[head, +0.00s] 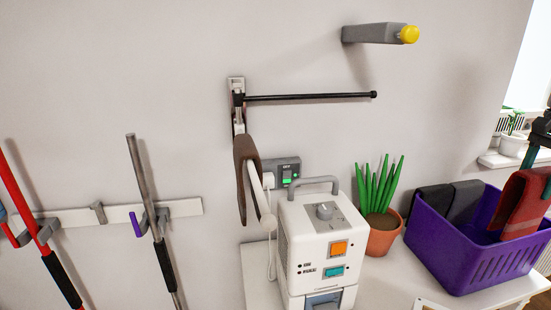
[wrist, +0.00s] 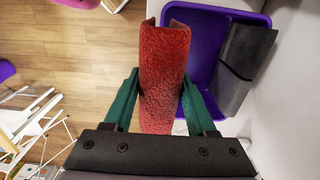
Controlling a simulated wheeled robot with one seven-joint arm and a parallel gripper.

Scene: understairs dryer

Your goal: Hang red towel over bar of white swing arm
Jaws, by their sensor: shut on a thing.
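The red towel (head: 520,205) hangs folded from my gripper (head: 538,158) at the right edge of the head view, above the purple basket (head: 480,262). In the wrist view the green fingers of my gripper (wrist: 161,90) are shut on the red towel (wrist: 165,60) from both sides. The white swing arm (head: 262,200) sticks out from a wall bracket towards the camera, angled down in the picture. A brown towel (head: 245,172) hangs over it, hiding part of its bar. My gripper is far to its right.
A black swing arm (head: 310,97) extends right from the same bracket. A grey arm with a yellow tip (head: 380,34) juts out above. A white machine (head: 322,245) and potted plant (head: 382,225) stand below. Dark cloths (wrist: 245,60) lie in the basket. Long-handled tools hang left.

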